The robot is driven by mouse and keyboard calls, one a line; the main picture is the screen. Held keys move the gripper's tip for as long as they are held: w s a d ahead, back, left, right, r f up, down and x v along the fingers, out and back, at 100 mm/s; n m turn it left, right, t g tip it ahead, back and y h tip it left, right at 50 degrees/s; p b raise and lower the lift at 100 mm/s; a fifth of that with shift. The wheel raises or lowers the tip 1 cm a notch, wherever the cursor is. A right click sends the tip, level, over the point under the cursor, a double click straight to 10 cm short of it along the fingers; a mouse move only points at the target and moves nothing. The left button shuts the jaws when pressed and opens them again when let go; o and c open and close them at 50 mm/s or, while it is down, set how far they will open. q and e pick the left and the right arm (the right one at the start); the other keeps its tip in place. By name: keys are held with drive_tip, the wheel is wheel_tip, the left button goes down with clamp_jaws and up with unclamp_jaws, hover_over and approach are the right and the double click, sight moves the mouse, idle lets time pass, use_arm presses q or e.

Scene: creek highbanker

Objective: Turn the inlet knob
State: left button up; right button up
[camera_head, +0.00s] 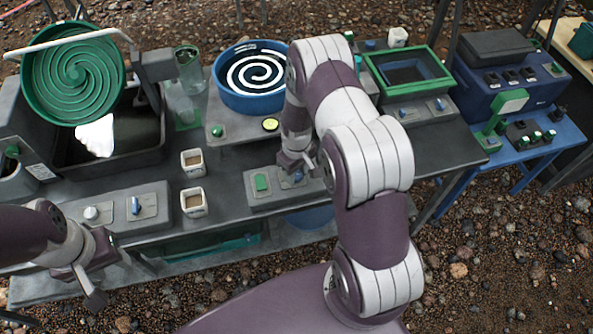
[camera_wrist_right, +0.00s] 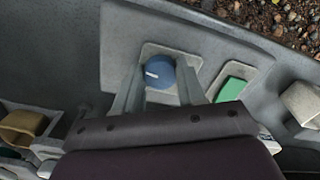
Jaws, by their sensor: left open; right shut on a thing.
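A round blue knob (camera_wrist_right: 160,72) with a white pointer mark sits on a pale plate of a grey control box (camera_head: 262,203). My right gripper (camera_head: 296,166) comes down onto this box, and in the right wrist view its two fingers stand on either side of the knob, shut on it. The knob is mostly hidden by the gripper in the head view. A green rocker switch (camera_head: 261,183) is beside it on the same box and also shows in the right wrist view (camera_wrist_right: 231,89). My left gripper (camera_head: 98,278) is open and empty at the lower left, in front of the bench.
A blue pan with a white spiral (camera_head: 257,100) stands behind the control box. Two small white cups (camera_head: 193,162) (camera_head: 194,202) stand left of it. Another box with a blue knob (camera_head: 136,206) lies further left. A green spiral wheel (camera_head: 73,80) is at the far left.

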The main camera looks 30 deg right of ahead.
sight(296, 174)
drive_tip(key=m, duration=0.5)
drive_tip(key=shift+w+m, duration=0.1)
drive_tip(key=shift+m, duration=0.2)
drive_tip(key=m, duration=0.5)
drive_tip(key=shift+r+m, duration=0.1)
drive_tip(key=shift+m, duration=0.2)
drive_tip(key=o, duration=1.1)
drive_tip(key=shift+c, duration=0.2)
wheel_tip(296, 174, up, 13)
drive_tip(key=shift+f+b, duration=0.2)
drive_tip(key=shift+b, duration=0.25)
